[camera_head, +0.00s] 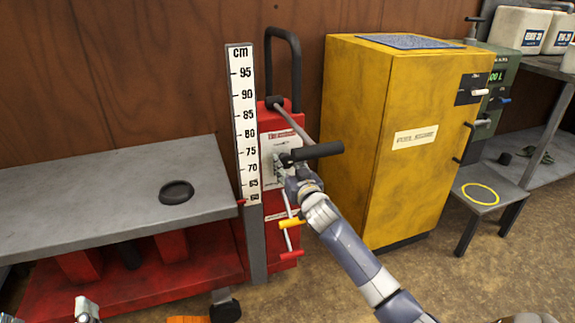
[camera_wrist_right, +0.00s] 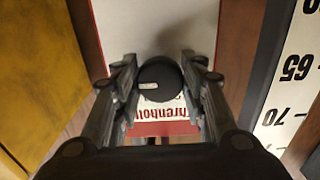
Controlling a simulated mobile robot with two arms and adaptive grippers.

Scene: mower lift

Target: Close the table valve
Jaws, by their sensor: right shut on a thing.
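The red lift unit (camera_head: 285,237) stands right of the lift table, with a pale front panel and a black handlebar above. My right gripper (camera_head: 283,168) reaches up to this panel. In the right wrist view, its fingers (camera_wrist_right: 160,92) are shut on a round black knob (camera_wrist_right: 161,88), one finger on each side. I take this knob to be the table valve. A short pale mark on its face lies nearly horizontal. In the head view the gripper hides the knob.
The grey lift table (camera_head: 85,195) carries a black round pad (camera_head: 176,192). A cm scale (camera_head: 243,120) stands beside the red unit. A black-gripped lever (camera_head: 315,151) passes just above my right gripper. A yellow cabinet (camera_head: 385,170) stands close on the right.

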